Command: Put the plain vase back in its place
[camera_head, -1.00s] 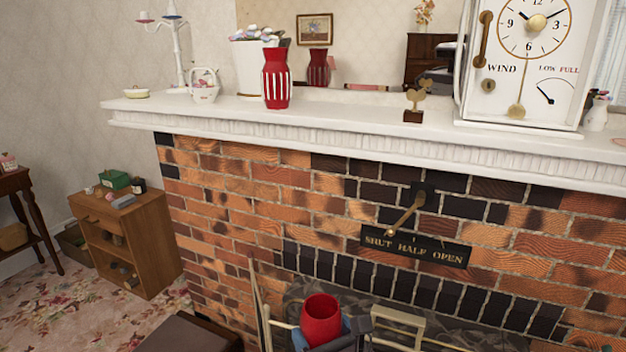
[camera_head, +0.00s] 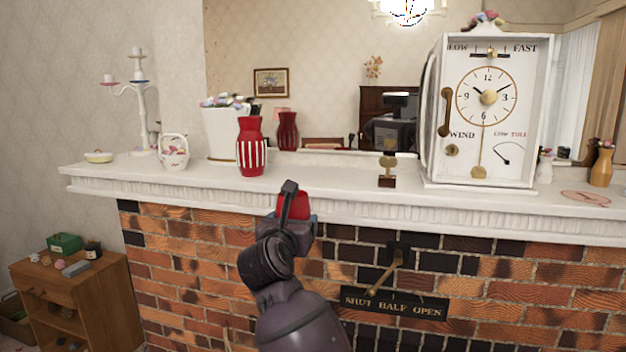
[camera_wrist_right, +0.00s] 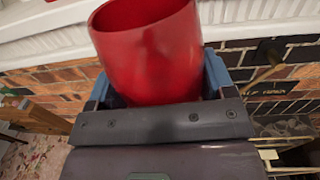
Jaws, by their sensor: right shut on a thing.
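The plain red vase (camera_head: 293,204) is held by my right gripper (camera_head: 291,216), in front of the mantel's front edge and slightly below its top. In the right wrist view the plain vase (camera_wrist_right: 150,55) sits between the blue jaw sides, its open mouth at the top. My arm hides much of it in the head view. A striped red-and-white vase (camera_head: 251,150) stands upright on the white mantel (camera_head: 330,184), to the left of the held vase. My left gripper is not in view.
A large white clock (camera_head: 488,110) stands on the mantel at right, with a small key-like ornament (camera_head: 387,172) left of it. A white planter (camera_head: 222,135), basket (camera_head: 173,152) and candelabra (camera_head: 140,105) fill the left. The mantel between striped vase and ornament is clear.

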